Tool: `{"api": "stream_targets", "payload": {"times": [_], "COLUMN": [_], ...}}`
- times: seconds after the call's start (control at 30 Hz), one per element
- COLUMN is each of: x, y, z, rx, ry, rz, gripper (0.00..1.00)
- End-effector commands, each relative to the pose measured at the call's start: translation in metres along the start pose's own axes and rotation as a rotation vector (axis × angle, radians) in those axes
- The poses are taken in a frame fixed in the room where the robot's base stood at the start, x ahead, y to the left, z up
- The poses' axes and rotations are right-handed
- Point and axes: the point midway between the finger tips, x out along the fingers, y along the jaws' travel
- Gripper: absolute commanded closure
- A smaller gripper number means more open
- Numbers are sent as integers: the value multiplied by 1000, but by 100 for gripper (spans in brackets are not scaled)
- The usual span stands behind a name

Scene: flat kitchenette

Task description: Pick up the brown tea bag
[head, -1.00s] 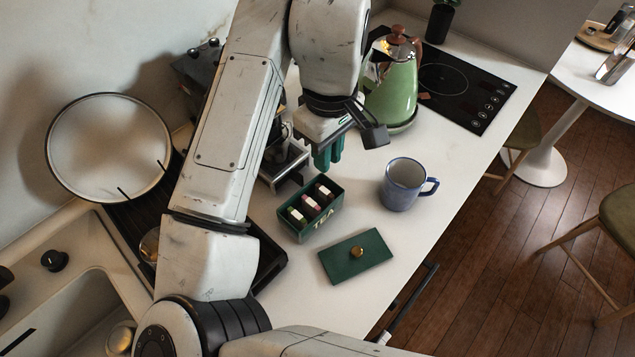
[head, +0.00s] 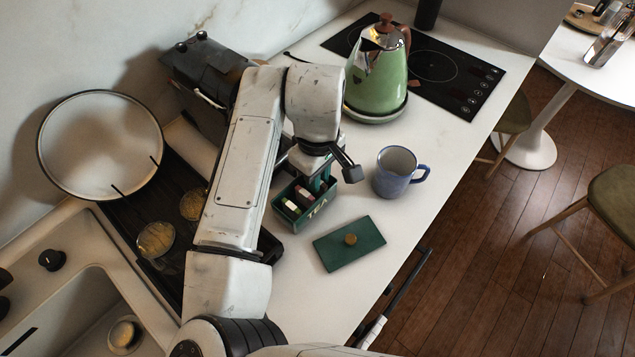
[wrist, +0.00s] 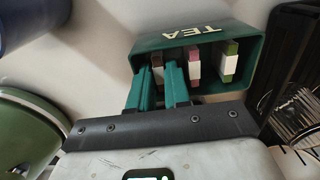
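The green TEA box (head: 300,220) stands open on the counter and holds tea bags in a row. In the wrist view the box (wrist: 236,38) shows the brown tea bag (wrist: 158,77), then a pink one (wrist: 194,66) and a green one (wrist: 230,62). My gripper (wrist: 161,68) is open. Its two teal fingers reach into the box, one on each side of the brown tea bag. I cannot tell whether they touch it. In the head view my gripper (head: 321,180) hangs over the box's far end and hides the brown tea bag.
A dark green lid with a knob (head: 348,243) lies in front of the box. A blue mug (head: 392,176) stands close on the right. A green kettle (head: 378,85) stands behind, near a black hob (head: 455,78). A dark toaster-like appliance (head: 207,75) is at the back left.

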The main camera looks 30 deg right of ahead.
Motion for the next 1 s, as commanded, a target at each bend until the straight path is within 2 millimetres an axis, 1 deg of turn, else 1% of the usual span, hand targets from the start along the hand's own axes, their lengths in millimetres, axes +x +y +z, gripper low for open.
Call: {"api": "stream_targets", "payload": {"times": [0.17, 0.33, 0.77, 0.87, 0.97, 1.0], "x": [0, 0, -1, -8, -22, -30], "y": [0, 0, 0, 1, 1, 1], "z": [0, 0, 0, 0, 0, 0], "rx": [0, 0, 0, 1, 1, 1], "ry": [0, 0, 0, 0, 2, 3], "rz": [0, 0, 1, 1, 1, 2], "gripper": [84, 100, 100, 100, 100, 100]}}
